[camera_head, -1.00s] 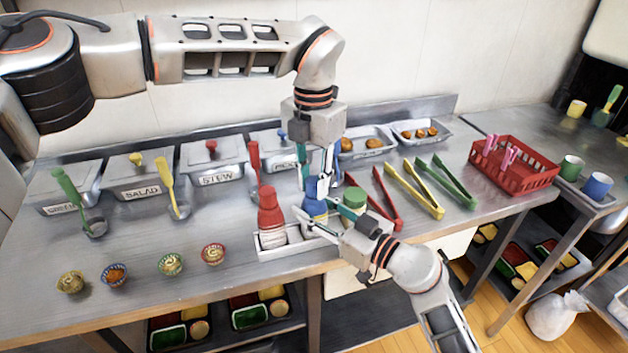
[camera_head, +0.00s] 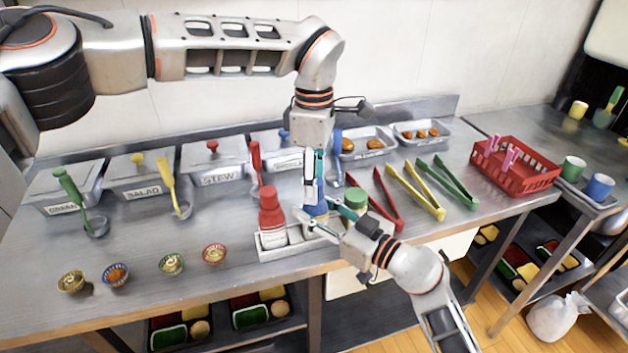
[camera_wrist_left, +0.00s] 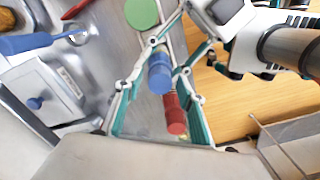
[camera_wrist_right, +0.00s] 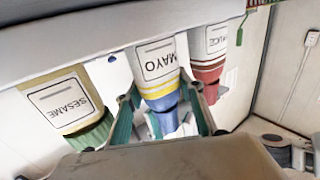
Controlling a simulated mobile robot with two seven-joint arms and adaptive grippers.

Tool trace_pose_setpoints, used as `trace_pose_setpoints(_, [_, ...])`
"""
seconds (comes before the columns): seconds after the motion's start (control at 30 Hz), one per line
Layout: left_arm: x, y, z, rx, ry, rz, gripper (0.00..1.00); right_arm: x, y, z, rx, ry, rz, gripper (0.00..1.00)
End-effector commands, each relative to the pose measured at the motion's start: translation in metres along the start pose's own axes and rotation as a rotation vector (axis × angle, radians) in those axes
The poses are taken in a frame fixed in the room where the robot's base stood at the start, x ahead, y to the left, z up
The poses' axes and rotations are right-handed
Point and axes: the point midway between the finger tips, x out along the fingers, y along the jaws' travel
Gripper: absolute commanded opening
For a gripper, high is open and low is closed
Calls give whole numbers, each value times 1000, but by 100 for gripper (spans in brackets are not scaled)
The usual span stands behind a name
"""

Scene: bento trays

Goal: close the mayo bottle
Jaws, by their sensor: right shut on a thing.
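The mayo bottle (camera_wrist_right: 158,62) has a label reading MAYO and a blue cap, which shows in the head view (camera_head: 314,191) and the left wrist view (camera_wrist_left: 159,74). It stands in the white bottle tray (camera_head: 291,251), between the red sauce bottle (camera_head: 270,208) and the green-capped sesame bottle (camera_wrist_right: 68,103). My right gripper (camera_head: 316,216) is shut on the mayo bottle from the front right, one finger on each side. My left gripper (camera_head: 313,184) points down over the blue cap. Its fingers are spread, with the cap between them in the left wrist view; contact cannot be told.
Red tongs (camera_head: 389,200), yellow tongs (camera_head: 416,191) and green tongs (camera_head: 448,182) lie to the right. Lidded containers and ladles stand behind. Small bowls (camera_head: 171,264) line the front left. The red basket (camera_head: 514,169) is farther right.

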Motion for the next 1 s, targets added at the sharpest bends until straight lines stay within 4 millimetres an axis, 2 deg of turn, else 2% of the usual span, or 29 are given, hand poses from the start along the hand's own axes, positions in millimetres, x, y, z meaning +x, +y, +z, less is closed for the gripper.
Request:
trace_pose_setpoints(0.3, [-3,0,0,-1,0,1,39,0,0,0,0,-1,0,0])
trace_pose_setpoints(0.7, [-44,0,0,-2,0,0,39,0,0,0,0,0,0,0])
trace_pose_setpoints(1.0, [-45,0,0,-4,0,-1,36,0,0,0,0,0,0,0])
